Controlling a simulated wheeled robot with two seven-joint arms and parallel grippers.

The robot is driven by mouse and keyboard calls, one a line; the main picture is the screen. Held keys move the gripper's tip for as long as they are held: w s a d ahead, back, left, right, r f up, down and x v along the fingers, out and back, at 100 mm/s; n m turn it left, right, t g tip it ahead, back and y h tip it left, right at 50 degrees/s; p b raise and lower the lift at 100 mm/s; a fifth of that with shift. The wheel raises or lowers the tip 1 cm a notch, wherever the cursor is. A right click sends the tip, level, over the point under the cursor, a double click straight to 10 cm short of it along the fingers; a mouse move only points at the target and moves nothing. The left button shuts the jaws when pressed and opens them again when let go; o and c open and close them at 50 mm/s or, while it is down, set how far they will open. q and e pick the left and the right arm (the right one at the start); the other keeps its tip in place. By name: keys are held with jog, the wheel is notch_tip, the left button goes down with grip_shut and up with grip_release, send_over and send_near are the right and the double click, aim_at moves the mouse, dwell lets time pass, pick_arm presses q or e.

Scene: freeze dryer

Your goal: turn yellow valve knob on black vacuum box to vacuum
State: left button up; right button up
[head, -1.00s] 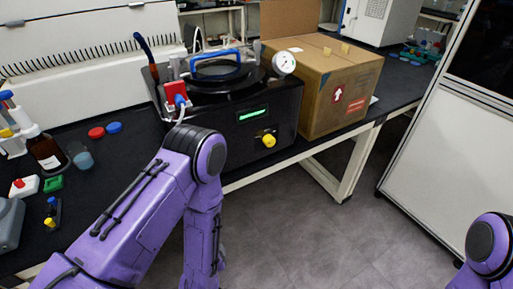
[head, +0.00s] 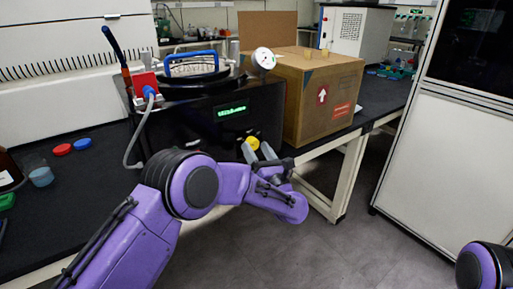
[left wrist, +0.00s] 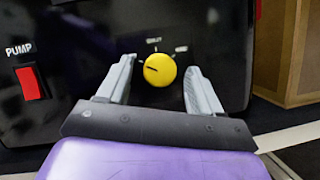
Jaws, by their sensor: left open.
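The black vacuum box (head: 205,118) stands on the bench with a lit green display on its front. Its yellow valve knob (left wrist: 160,70) sits on the front panel, with a dark pointer line toward the left and small white labels above it, too blurred to read surely. The knob also shows in the head view (head: 252,143), close to my left fingertips. My left gripper (left wrist: 158,78) is open, its two fingers on either side of the knob with a gap on each side. I cannot tell how far the fingertips are from the panel. My right gripper is out of view.
A red PUMP switch (left wrist: 31,83) is on the panel left of the knob. A cardboard box (head: 318,95) stands right of the vacuum box. A white cabinet (head: 425,170) stands at the right, with open floor between it and the bench.

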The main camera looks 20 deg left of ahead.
pick_arm(q)
jog(key=shift+w+a+r, duration=0.1)
jog(key=shift+w+a, duration=0.2)
jog(key=shift+w, duration=0.05)
jog(key=c, duration=1.1)
jog(key=shift+o, duration=0.2)
